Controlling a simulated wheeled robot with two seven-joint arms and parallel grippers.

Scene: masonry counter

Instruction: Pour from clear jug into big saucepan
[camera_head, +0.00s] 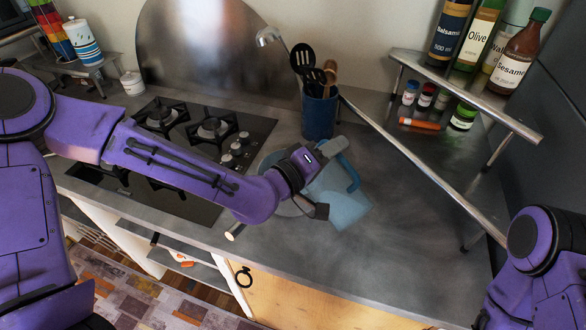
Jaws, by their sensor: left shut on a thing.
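The clear jug (345,208) is pale blue and see-through, with a blue handle on its upper right side. It looks tilted over the counter, right of the hob. My left gripper (314,188) is shut on the jug; the wrist hides part of it. The big saucepan seems to be the grey round pan (268,162) just behind and left of the jug, mostly hidden by my left forearm. A short pale-ended handle (235,231) sticks out toward the counter's front edge. I cannot tell whether liquid is flowing. My right arm shows at the right edge; its gripper is out of view.
A gas hob (205,135) lies left of the pan. A blue utensil pot (319,117) stands behind. A metal shelf (470,95) with bottles, and small jars beneath, is at the back right. The counter (420,230) right of the jug is clear.

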